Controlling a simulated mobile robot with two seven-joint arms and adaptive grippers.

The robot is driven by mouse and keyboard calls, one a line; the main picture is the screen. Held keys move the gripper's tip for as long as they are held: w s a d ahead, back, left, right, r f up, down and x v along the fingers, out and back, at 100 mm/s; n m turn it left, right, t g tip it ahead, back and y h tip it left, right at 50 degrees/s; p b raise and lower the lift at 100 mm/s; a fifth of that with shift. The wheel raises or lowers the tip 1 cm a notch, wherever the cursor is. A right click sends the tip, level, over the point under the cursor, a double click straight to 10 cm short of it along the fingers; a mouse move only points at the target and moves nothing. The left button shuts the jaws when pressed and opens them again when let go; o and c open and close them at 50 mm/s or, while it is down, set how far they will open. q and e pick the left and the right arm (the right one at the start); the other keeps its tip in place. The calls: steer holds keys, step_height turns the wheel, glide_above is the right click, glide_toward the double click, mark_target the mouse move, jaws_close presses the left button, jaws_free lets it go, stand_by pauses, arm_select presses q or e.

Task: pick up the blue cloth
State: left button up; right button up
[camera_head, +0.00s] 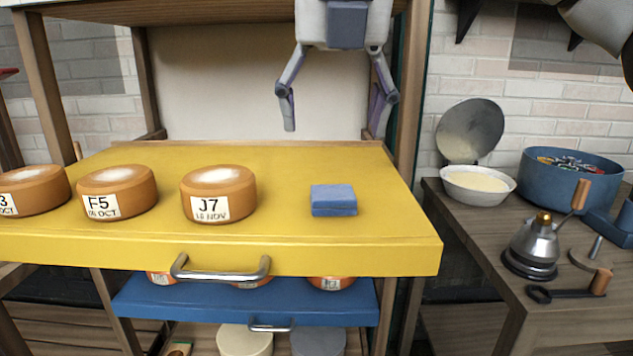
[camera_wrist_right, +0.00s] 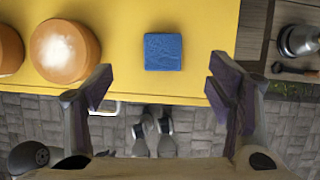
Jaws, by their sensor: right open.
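The blue cloth (camera_head: 333,200) is a small folded block lying on the right part of the yellow shelf (camera_head: 290,240). It also shows in the right wrist view (camera_wrist_right: 163,52), ahead of the fingers and roughly centred between them. My right gripper (camera_head: 336,112) is at the top of the head view, above and behind the cloth, apart from it. Its two fingers are spread wide with nothing between them; they also show in the right wrist view (camera_wrist_right: 162,88). My left gripper is not in either view.
Several orange cheese wheels stand left of the cloth; the nearest is labelled J7 (camera_head: 218,195). The yellow shelf has a metal handle (camera_head: 220,268) in front. A blue shelf (camera_head: 200,305) is below. At right, a wooden table holds a white bowl (camera_head: 478,189), blue pot (camera_head: 560,178) and kettle (camera_head: 534,245).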

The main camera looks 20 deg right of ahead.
mark_target(334, 192)
steer(key=f, duration=0.4)
steer(key=shift+s+d+b, duration=0.15)
steer(key=shift+d+b, duration=0.05)
steer(key=shift+b, duration=0.15)
steer(key=shift+x, duration=1.1)
steer(key=b+x, duration=0.1)
steer(key=x, duration=0.4)
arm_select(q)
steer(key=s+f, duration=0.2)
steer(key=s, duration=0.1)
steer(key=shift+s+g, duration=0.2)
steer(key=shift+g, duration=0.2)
arm_select(e)
steer(key=shift+r, duration=0.1)
steer(key=c, duration=1)
